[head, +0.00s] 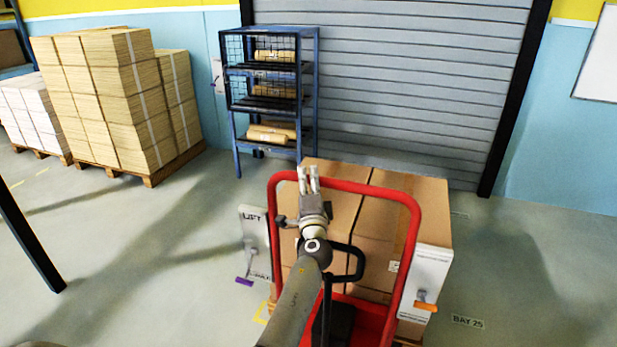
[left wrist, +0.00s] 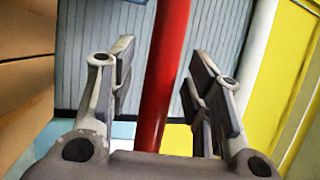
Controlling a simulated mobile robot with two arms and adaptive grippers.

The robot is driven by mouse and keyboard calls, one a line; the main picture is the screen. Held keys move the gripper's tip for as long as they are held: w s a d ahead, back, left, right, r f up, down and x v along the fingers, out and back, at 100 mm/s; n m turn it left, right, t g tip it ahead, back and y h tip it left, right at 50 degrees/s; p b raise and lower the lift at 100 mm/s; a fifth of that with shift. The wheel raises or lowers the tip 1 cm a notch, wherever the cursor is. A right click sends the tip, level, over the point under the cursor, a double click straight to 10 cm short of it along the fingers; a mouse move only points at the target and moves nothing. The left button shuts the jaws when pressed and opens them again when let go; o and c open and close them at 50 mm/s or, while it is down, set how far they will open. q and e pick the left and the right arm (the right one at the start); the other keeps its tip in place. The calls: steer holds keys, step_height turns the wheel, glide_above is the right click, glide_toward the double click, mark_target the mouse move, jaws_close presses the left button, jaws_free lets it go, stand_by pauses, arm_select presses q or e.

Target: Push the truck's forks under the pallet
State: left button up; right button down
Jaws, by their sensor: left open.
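The truck has a red tubular frame (head: 408,215) and a red lower body (head: 370,318). Its forks are hidden from view. Behind the frame stand large brown cartons (head: 425,200); the pallet under them is almost wholly hidden. My left gripper (head: 308,178) is at the top bar of the red frame, left of its middle, with its fingers apart. In the left wrist view, a red bar (left wrist: 165,75) shows between the two open fingers (left wrist: 160,90); I cannot tell whether they touch it. My right gripper is not in view.
A white panel marked LIFT with a purple lever (head: 244,282) is left of the frame; another with an orange lever (head: 425,306) is right. A blue rack (head: 238,130) and grey shutter (head: 410,80) stand behind. The right floor is clear.

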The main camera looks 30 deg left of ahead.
arm_select(q)
steer(key=shift+x, duration=0.75)
steer(key=shift+c, duration=0.2)
jaws_close()
